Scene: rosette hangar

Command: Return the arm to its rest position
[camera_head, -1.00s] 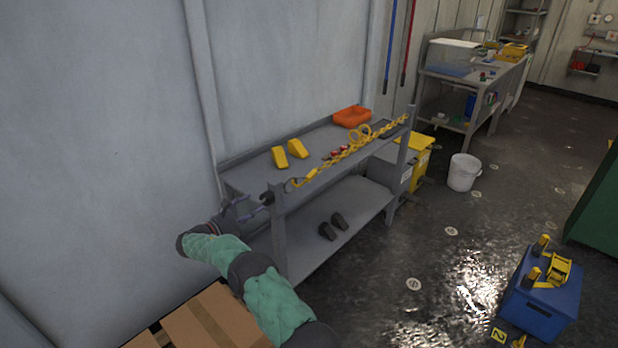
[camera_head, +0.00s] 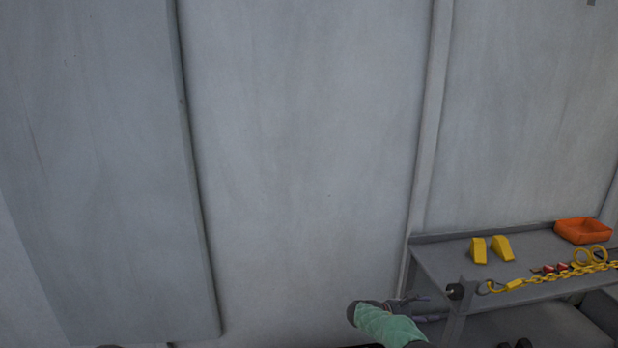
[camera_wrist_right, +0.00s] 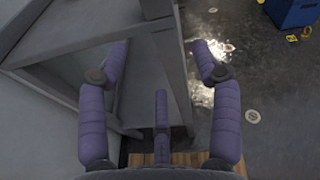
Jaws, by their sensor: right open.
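My right gripper (camera_head: 436,307) is low in the head view, beside the left end of the grey workbench (camera_head: 440,262). Its green-sleeved forearm comes up from the bottom edge. In the right wrist view the purple fingers of the gripper (camera_wrist_right: 161,60) are spread apart with nothing between them. The bench's grey frame (camera_wrist_right: 171,75) shows behind and between the fingers; I cannot tell whether any finger touches it. My left gripper is not in view.
On the bench are two yellow wedges (camera_head: 502,248), an orange tray (camera_head: 583,230) and a yellow chain (camera_head: 555,276) along the front edge. A pale panelled wall (camera_head: 300,150) fills most of the head view. In the wrist view, floor (camera_wrist_right: 262,75) and a blue box (camera_wrist_right: 293,12) lie right.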

